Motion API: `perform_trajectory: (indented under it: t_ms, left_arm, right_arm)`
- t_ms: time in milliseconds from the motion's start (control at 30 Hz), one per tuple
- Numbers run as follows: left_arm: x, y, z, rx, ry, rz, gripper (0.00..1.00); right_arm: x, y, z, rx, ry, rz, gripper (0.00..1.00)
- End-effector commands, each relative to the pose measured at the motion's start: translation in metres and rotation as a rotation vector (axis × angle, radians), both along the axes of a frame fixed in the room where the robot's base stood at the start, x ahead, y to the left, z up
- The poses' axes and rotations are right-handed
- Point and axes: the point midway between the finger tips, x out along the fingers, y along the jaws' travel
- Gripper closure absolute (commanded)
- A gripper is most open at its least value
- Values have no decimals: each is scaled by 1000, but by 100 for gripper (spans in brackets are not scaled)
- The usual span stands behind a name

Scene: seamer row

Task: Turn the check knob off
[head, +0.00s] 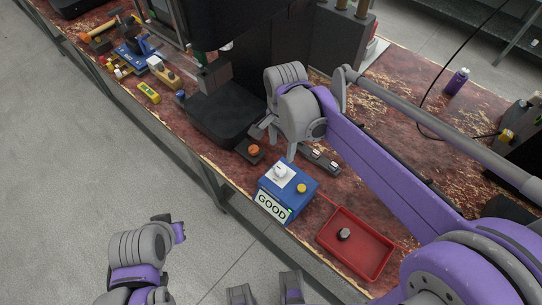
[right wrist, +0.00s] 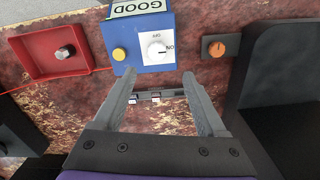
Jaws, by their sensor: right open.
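The check knob (head: 280,171) is white and sits on a white plate on top of a blue box (head: 305,196) with a GOOD sign (head: 271,207) on its front. In the right wrist view the knob (right wrist: 156,50) lies ahead of and between the fingertips, with ON and OFF lettering by it. Its mark seems to point toward ON. My right gripper (head: 279,143) is open and empty, above and just behind the box, apart from the knob. My left arm shows at the lower left; its fingers cannot be made out for sure.
A yellow button (head: 301,188) is beside the knob. A red tray (head: 369,239) with a grey part stands right of the box. An orange knob (head: 254,150) on a small dark box is to the left, near a black machine base (head: 222,118). A purple bottle (head: 457,81) stands farther back.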

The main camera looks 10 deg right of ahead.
Motion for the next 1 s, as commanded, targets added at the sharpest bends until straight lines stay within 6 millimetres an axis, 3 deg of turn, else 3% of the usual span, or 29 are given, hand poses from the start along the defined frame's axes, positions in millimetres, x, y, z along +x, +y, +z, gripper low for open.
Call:
perform_trajectory:
  t_ms: [500, 700, 967, 1000]
  left_arm:
    - [-3, 0, -10, 0, 5, 0, 100]
    - [-3, 0, -11, 0, 5, 0, 100]
    - [-3, 0, -11, 0, 5, 0, 100]
    - [-3, 0, -11, 0, 5, 0, 100]
  right_arm:
    - [0, 0, -88, 1, -2, 3, 26]
    - [-1, 0, -102, 1, -2, 3, 26]
    - [-1, 0, -103, 0, -2, 3, 26]
    - [-1, 0, -102, 0, -2, 3, 29]
